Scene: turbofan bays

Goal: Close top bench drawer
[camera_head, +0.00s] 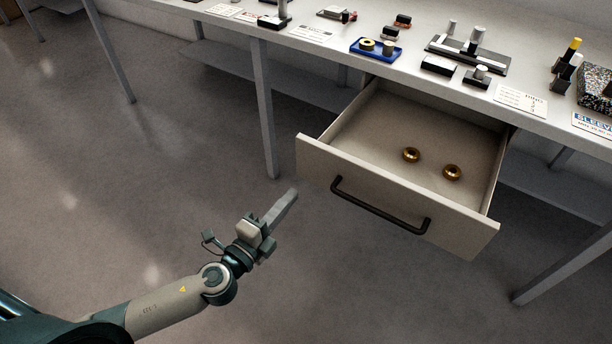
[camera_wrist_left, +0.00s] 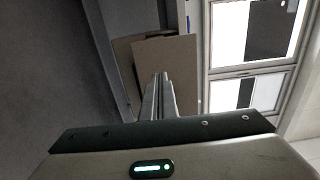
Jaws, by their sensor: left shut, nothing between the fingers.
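The top bench drawer (camera_head: 400,200) stands pulled out from under the bench in the head view. It has a beige front with a dark bar handle (camera_head: 380,208), and two brass-coloured rings (camera_head: 411,155) (camera_head: 452,172) lie inside on its floor. My left gripper (camera_head: 291,196) is shut and empty, just left of and in front of the drawer front's left end, apart from the handle. In the left wrist view my shut fingers (camera_wrist_left: 160,88) point toward a brown panel, which looks like the drawer front (camera_wrist_left: 172,65). My right gripper is not in view.
The bench top (camera_head: 400,75) carries a blue tray (camera_head: 364,55), dark blocks, fixtures and white label cards. Bench legs (camera_head: 264,110) stand left of the drawer and at the lower right. The floor (camera_head: 130,190) in front and to the left is clear.

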